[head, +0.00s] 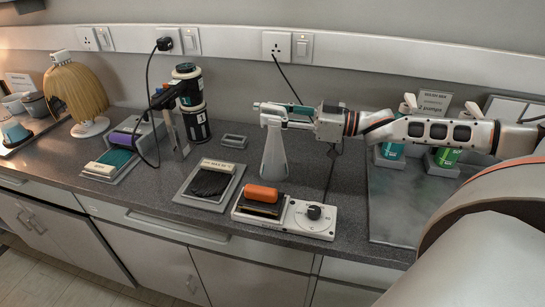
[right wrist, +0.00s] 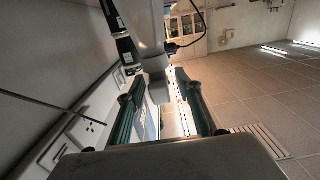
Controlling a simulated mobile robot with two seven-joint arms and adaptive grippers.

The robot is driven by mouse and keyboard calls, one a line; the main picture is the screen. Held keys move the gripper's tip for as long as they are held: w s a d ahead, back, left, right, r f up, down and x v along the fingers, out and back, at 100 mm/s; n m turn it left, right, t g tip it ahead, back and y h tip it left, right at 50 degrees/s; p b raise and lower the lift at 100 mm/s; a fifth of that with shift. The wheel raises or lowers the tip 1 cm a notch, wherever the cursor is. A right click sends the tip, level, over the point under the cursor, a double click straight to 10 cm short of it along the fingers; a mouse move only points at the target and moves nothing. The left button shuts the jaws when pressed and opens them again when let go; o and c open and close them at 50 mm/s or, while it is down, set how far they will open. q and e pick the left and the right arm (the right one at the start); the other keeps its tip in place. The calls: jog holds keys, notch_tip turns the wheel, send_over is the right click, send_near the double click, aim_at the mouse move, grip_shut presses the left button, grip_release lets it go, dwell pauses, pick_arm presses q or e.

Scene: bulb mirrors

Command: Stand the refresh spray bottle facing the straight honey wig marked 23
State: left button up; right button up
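A straight honey-coloured wig (head: 76,90) stands on a white stand at the far left of the head view. Its white top tag is too small to read. A pale, cone-shaped spray bottle (head: 274,155) stands upright on the counter near the middle. Its white spray head is beside my right gripper (head: 296,114), which reaches in from the right. In the right wrist view the bottle's grey form (right wrist: 154,80) lies between the two fingers of my right gripper (right wrist: 163,92), with a gap visible beside it. Bottle lettering is not readable. My left gripper is not in view.
A black canister stack (head: 191,105) and a hair dryer in a holder (head: 172,105) stand between wig and bottle. A grey tray (head: 180,197) and a white dial device (head: 309,225) lie in front. Teal (head: 392,151) and green (head: 446,156) pump bottles stand right.

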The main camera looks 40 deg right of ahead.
jog(key=shift+w+a, duration=0.1)
grip_shut()
